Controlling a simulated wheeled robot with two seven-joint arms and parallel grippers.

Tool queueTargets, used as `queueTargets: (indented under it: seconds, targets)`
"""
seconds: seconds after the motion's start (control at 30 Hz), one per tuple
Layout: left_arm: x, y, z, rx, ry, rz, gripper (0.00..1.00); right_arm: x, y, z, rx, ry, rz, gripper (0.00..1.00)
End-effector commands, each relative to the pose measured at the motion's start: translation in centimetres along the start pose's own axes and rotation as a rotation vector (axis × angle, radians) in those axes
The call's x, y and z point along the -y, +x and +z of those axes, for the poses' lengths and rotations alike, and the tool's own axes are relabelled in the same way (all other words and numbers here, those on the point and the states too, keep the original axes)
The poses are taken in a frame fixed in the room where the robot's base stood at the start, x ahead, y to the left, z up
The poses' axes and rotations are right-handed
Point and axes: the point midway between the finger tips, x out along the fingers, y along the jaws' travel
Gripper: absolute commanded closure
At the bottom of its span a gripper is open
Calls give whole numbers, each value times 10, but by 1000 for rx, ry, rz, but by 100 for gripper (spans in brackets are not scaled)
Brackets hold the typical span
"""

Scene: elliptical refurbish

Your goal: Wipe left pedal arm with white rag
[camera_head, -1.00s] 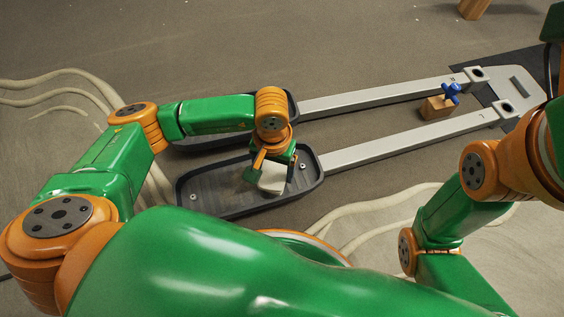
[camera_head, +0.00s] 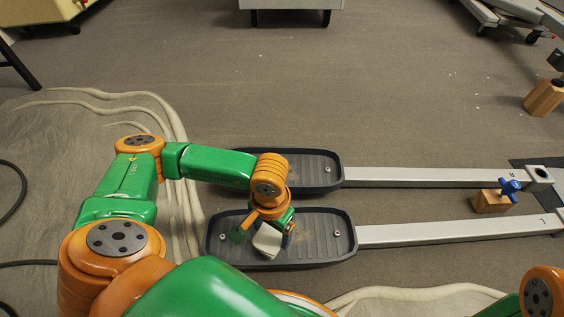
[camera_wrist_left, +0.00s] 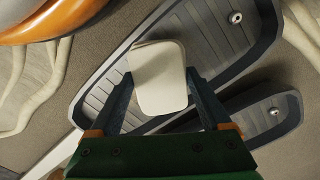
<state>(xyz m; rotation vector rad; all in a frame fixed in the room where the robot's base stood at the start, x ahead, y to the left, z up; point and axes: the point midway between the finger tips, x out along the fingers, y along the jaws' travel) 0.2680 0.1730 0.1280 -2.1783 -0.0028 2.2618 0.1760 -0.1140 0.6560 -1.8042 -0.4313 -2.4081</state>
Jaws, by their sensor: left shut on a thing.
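My left gripper (camera_head: 266,236) is shut on the white rag (camera_head: 267,243), a pale folded pad. It holds the rag over the near dark pedal tray (camera_head: 320,236); I cannot tell whether the rag touches it. In the left wrist view the rag (camera_wrist_left: 158,75) sits between the two fingers, with the ribbed tray (camera_wrist_left: 215,30) behind it. A light grey pedal arm (camera_head: 440,232) with a faint mark like an L runs right from the near tray. The far tray (camera_head: 310,168) has a parallel arm (camera_head: 420,177). My right gripper is out of view.
A wooden block with a blue knob (camera_head: 492,200) stands between the two pedal arms. Cream root-like strands (camera_head: 150,105) lie on the floor at left. Another wooden block (camera_head: 544,98) is at far right. The floor behind the pedals is mostly clear.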

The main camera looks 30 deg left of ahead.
Motion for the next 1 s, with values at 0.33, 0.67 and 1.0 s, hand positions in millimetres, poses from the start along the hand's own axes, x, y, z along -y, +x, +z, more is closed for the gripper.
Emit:
queueTargets:
  seconds: [0.33,0.67,1.0]
  targets:
    - [27,0,19,1,-2,0,71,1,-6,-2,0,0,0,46]
    - [50,0,35,1,-4,-1,71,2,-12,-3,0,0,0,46]
    - [52,-4,37,-1,3,4,71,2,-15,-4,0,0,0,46]
